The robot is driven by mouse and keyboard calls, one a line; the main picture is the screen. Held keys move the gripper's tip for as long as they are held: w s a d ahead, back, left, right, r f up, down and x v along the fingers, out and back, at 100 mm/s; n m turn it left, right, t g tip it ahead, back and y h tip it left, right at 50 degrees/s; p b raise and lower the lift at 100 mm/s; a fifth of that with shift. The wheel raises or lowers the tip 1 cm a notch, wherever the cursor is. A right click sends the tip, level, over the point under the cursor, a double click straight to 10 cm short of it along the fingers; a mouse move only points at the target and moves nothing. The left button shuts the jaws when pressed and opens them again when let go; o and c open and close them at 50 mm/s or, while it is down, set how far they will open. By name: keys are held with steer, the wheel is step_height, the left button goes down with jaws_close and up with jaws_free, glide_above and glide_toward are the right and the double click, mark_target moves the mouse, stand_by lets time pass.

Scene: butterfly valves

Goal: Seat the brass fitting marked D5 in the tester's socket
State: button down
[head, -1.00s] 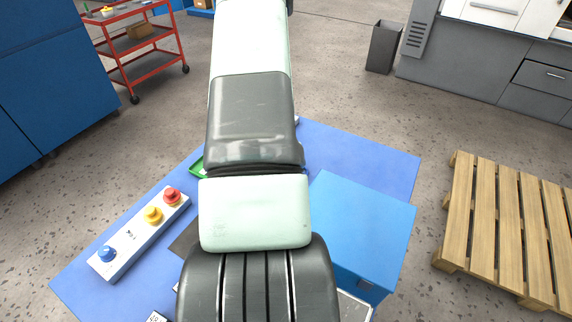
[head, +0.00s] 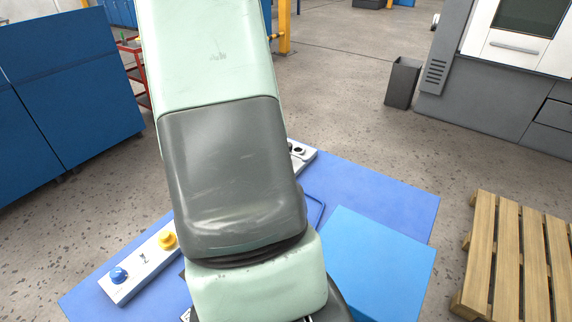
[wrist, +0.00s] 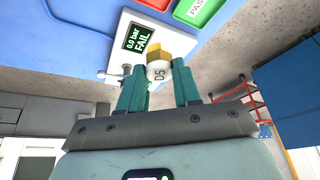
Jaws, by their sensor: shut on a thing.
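In the wrist view my gripper (wrist: 158,88) is shut on the fitting marked D5 (wrist: 158,74). The fitting has a white body with the D5 label facing the camera and a brass hex end pointing away from my gripper. The white tester (wrist: 127,56) lies beyond it, with a screen (wrist: 140,38) reading "0.0 bar FAIL" and a small lever at its side. The brass end overlaps the tester's edge in the picture; I cannot tell whether they touch. The socket is not clearly visible. In the head view my arm hides the gripper and fitting.
Near the tester are a red tray (wrist: 158,4) and a green tray (wrist: 195,10) marked PASS. In the head view, a button panel (head: 140,262) stands at the left of the blue table (head: 375,195), and a blue box (head: 375,265) at the right. A white device (head: 302,158) shows behind my arm.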

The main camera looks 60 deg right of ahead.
steer(key=w+a+r+n+t+y, duration=0.1)
steer(key=w+a+r+n, duration=0.4)
steer(key=a, duration=0.7)
steer(key=w+a+r+n+y, duration=0.1)
steer(key=w+a+r+n, duration=0.2)
steer(key=w+a+r, duration=0.65)
steer(key=w+d+f+m+h, duration=0.1)
steer(key=d+f+m, duration=0.25)
steer(key=d, duration=0.85)
steer(key=w+d+f+m+h, duration=0.1)
steer(key=d+f+m, duration=0.3)
steer(key=d, duration=0.9)
steer(key=shift+s+d+f+m+g+h, duration=0.15)
steer(key=shift+s+d+f+m+g, duration=0.5)
steer(key=shift+s+d+f, duration=2.9)
steer(key=shift+s+d+f+m+g+h, duration=0.2)
steer(key=shift+s+d+f+m, duration=0.95)
steer(key=shift+d+f, duration=2.75)
steer(key=shift+s+d+f+m+g+h, duration=0.15)
steer(key=shift+s+d+f+m+g, duration=0.35)
steer(key=shift+s+d+f, duration=3.35)
steer(key=shift+w+d+r, duration=0.4)
steer(key=shift+w+d, duration=0.15)
steer(key=shift+d, duration=0.15)
steer(key=shift+w+d+r, duration=0.4)
steer(key=shift+w+d, duration=0.15)
steer(key=shift+d, duration=0.1)
